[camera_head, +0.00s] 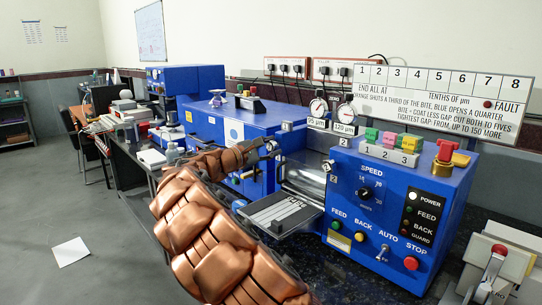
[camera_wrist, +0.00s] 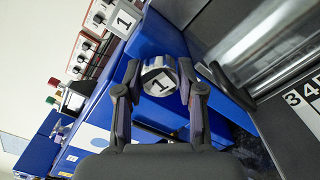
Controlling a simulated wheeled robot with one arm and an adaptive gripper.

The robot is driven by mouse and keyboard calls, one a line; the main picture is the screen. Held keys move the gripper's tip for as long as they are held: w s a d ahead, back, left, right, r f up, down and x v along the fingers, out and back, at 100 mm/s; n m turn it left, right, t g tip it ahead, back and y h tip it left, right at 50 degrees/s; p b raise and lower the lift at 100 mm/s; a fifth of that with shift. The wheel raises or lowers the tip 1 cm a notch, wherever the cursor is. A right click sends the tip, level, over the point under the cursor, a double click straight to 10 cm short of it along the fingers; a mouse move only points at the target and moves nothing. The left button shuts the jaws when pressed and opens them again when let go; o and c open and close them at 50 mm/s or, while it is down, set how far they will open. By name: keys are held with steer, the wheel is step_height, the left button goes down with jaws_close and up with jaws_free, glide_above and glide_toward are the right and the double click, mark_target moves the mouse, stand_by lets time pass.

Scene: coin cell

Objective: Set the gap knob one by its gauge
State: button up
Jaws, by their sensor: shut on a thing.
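Gap knob one, a grey many-sided knob marked 1 (camera_wrist: 158,82), sits between the two fingers of my gripper (camera_wrist: 160,75) in the wrist view. The fingers are closed against its sides. In the head view my gripper (camera_head: 270,149) is at the left end of the rollers, and I cannot make out the knob there. Two round white gauges stand above the rollers. The left gauge (camera_head: 318,107) has a plate reading 95 µm (camera_head: 317,123). The right gauge (camera_head: 346,113) has a plate reading 120 µm (camera_head: 344,129). The needles are too small to read.
The blue control box (camera_head: 400,200) with speed dial, switches and red stop button stands to the right. A grey feed tray (camera_head: 268,228) juts out before the rollers. A notice board (camera_head: 440,100) hangs behind. Open floor (camera_head: 100,190) lies to the left.

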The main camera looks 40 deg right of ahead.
steer(key=shift+m+b, duration=0.5)
steer(key=shift+m, duration=0.2)
steer(key=o, duration=1.2)
steer(key=shift+c, duration=0.2)
steer(key=a, duration=1.2)
steer(key=shift+w, duration=0.15)
steer(key=d, duration=1.1)
steer(key=shift+d, duration=0.5)
